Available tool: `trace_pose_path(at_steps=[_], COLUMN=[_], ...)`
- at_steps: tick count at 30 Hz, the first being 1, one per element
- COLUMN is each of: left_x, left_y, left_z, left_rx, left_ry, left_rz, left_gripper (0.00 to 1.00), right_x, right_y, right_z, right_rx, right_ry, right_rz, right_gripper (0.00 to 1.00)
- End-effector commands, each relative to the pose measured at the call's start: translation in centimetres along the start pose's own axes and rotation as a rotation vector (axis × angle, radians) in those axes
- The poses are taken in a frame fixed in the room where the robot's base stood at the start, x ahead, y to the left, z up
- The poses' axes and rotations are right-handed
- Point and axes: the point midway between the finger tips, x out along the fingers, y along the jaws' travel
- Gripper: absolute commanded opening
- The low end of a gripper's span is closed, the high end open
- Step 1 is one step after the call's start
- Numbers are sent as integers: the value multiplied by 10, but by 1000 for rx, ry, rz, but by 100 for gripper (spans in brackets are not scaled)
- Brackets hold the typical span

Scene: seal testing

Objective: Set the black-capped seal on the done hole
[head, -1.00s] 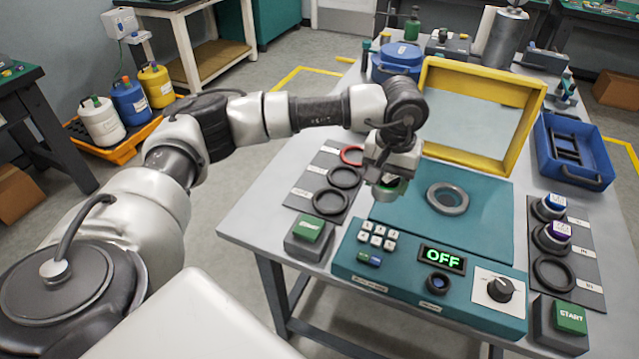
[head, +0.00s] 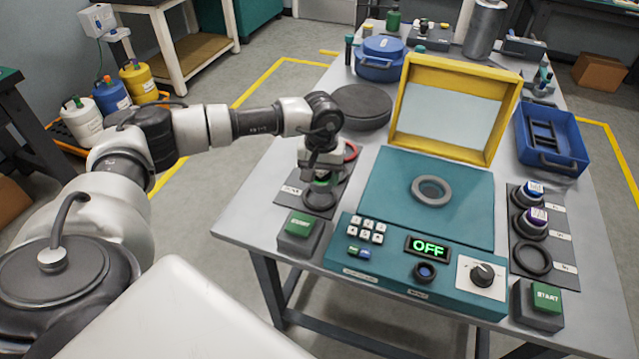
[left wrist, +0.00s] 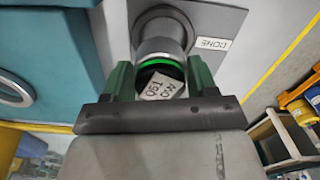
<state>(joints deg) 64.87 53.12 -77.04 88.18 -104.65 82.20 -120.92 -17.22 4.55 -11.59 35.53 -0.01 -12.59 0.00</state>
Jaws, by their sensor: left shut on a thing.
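My left gripper (head: 320,178) is over the front ring of the left dark mat, shut on the seal. In the left wrist view its green fingers (left wrist: 160,82) grip the seal (left wrist: 160,52) on both sides. The seal has a grey metal body, a green band and a dark cap with a white label. The seal lines up with the dark ring of the done hole (left wrist: 158,14), beside a DONE label (left wrist: 213,43). In the head view that ring (head: 320,200) shows below the gripper. I cannot tell whether the seal touches it. My right gripper is not in view.
A teal tester (head: 455,215) with a raised yellow-framed lid (head: 447,152) stands right of the gripper. A green START button (head: 299,225) is in front. Two capped seals (head: 534,190) stand on the right mat.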

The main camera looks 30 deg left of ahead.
Motion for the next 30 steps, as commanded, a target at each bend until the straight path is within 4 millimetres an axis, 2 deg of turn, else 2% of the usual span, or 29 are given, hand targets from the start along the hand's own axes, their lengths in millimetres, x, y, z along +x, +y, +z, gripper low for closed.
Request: trace_pose_path(at_steps=[5, 12, 23, 24, 28, 30], left_x=[8, 40, 47, 46, 46, 46], left_y=[-4, -4, -4, -4, -4, -4], left_z=[1, 1, 1, 1, 1, 1], left_rx=[0, -1, -1, -1, -1, -1], left_ry=[-1, -1, 1, 0, 0, 0], left_rz=[1, 0, 1, 0, 0, 0], left_gripper=[23, 23, 23, 63, 82, 84], right_x=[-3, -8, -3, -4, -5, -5], right_y=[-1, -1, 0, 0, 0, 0], right_z=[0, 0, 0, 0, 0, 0], right_rx=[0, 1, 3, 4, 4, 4], right_ry=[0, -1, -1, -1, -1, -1], right_rz=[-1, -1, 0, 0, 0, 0], right_gripper=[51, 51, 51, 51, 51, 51])
